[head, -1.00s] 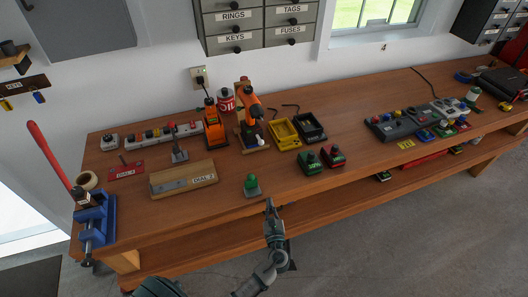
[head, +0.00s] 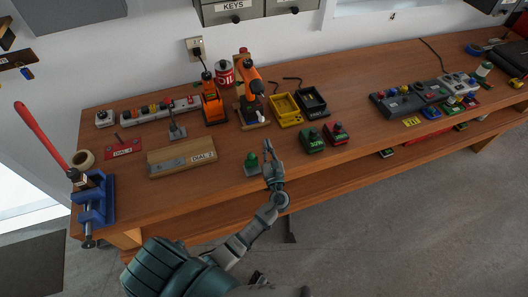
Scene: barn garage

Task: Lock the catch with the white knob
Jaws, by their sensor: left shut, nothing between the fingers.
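A small white knob (head: 261,118) shows at the foot of the orange drill on its wooden stand, toward the middle of the bench. It is too small to tell whether it belongs to a catch or how it is set. My left gripper (head: 268,149) is over the front part of the bench, nearer the front edge than the white knob. It is shut and empty, just right of a green-knobbed device (head: 251,161); I cannot tell whether they touch. My right gripper is not in view.
The orange drill (head: 251,82) stands behind the white knob. Yellow (head: 286,109) and black (head: 311,102) trays are to its right, with green (head: 311,141) and red (head: 336,133) boxes in front. A wooden board (head: 182,158) lies left. Bench space around the left gripper is partly clear.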

